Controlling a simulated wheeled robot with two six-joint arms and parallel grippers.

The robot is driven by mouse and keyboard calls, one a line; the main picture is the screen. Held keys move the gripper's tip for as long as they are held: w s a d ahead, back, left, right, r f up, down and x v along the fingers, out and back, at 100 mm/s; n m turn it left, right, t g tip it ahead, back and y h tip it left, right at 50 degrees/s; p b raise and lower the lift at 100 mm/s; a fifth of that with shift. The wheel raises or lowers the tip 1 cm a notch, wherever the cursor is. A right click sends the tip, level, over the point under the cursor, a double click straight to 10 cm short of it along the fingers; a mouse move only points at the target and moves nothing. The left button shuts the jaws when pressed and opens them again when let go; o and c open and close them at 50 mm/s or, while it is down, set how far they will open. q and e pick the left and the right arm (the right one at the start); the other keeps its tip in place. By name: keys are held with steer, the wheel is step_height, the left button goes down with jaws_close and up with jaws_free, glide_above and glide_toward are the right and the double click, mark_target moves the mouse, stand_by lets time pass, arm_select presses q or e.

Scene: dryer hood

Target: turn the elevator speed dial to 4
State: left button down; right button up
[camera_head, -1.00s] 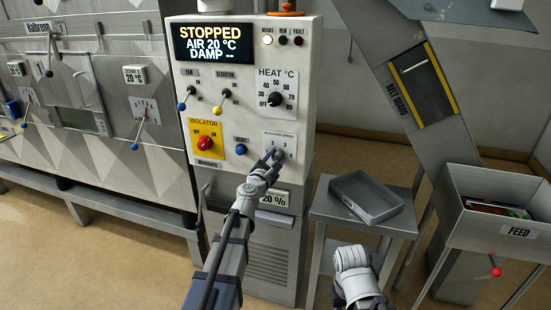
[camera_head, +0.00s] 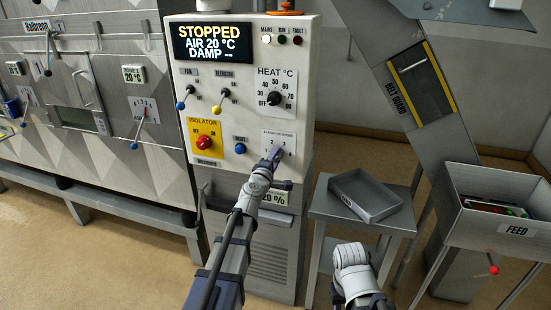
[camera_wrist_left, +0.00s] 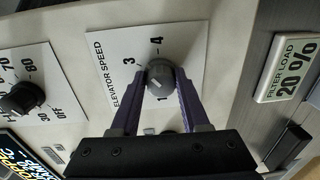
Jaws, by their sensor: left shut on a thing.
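The elevator speed dial (camera_wrist_left: 160,76) is a round grey knob on a white label plate marked "ELEVATOR SPEED". In the left wrist view the figures 1, 3 and 4 show around it; the 2 is hidden by a finger. A pale mark on the knob points towards the lower left, between 1 and 3. My left gripper (camera_wrist_left: 161,84) is shut on the dial, one purple finger on each side. In the head view my left gripper (camera_head: 275,156) covers most of the dial. My right gripper (camera_head: 352,258) hangs low, away from the panel; its fingers cannot be made out.
The white control panel (camera_head: 245,60) also carries a heat dial (camera_head: 274,98), fan and elevator levers, a red isolator knob (camera_head: 204,143) and a blue button (camera_head: 240,148). A grey tray (camera_head: 366,195) sits on a side table right of the panel. A feed bin (camera_head: 500,215) stands farther right.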

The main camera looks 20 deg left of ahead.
arm_select(q)
steer(key=shift+d+f+m, duration=0.1)
steer(key=shift+m, duration=1.7)
steer(key=shift+f+m, duration=0.1)
steer(key=shift+m, duration=1.7)
steer(key=shift+s, duration=0.1)
steer(key=shift+c, duration=2)
jaws_free()
steer(key=shift+y, duration=0.3)
steer(key=s, duration=0.7)
steer(key=shift+s+r, duration=0.2)
steer(key=shift+s, duration=0.15)
